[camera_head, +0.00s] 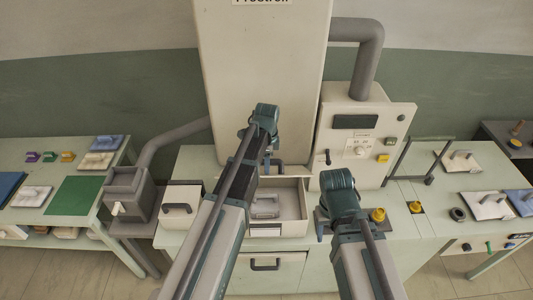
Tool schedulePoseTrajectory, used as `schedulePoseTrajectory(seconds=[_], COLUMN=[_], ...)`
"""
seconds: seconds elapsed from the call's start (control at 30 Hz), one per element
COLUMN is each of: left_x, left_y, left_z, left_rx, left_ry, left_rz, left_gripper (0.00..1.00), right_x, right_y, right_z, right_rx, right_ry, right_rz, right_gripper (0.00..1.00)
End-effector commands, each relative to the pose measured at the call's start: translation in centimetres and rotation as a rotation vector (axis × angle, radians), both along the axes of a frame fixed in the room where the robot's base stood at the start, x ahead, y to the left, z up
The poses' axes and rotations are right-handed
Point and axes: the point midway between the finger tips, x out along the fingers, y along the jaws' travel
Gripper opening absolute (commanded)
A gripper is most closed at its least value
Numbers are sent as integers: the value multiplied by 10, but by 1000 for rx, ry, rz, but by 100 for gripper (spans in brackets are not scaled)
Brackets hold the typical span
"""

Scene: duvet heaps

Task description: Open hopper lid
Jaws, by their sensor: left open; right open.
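A pale panel with a grey handle (265,208) lies inside a raised-sided tray (301,190) below the tall white machine. I cannot tell for sure whether this is the hopper lid. My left arm reaches up in front of the machine, and its gripper (268,152) is a dark shape beside the arm, above the tray's back edge. My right arm ends at the tray's right, with its gripper (321,220) low beside the teal joint. Both grippers are open and hold nothing that shows. Their fingertips are mostly hidden by my arms.
The tall white machine (262,70) fills the back middle. A control box (360,140) with a grey pipe stands at its right. A grey bin (128,190) and a handled box (182,205) stand left. Yellow knobs (378,215) are right of my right arm. Side tables (80,195) hold small pieces.

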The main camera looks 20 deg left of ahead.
Motion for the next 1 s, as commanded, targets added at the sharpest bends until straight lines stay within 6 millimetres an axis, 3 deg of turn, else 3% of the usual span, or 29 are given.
schedulePoseTrajectory(seconds=[0.03,0.1,0.4,0.9,1.0], left_x=[-11,-20,-44,-49,-49], left_y=[-2,-5,-12,-14,-14], left_z=[-13,-22,-49,-54,-53], left_rx=[0,0,0,0,1], left_ry=[0,0,0,0,-1], left_rz=[-1,-1,-1,0,-1], left_gripper=[52,52,52,52,34], right_x=[0,0,0,0,0], right_y=[0,0,0,0,0], right_z=[-13,-22,-49,-54,-53], right_rx=[0,0,0,0,0], right_ry=[0,0,0,0,0], right_rz=[0,0,0,0,0], right_gripper=[50,50,50,50,50])
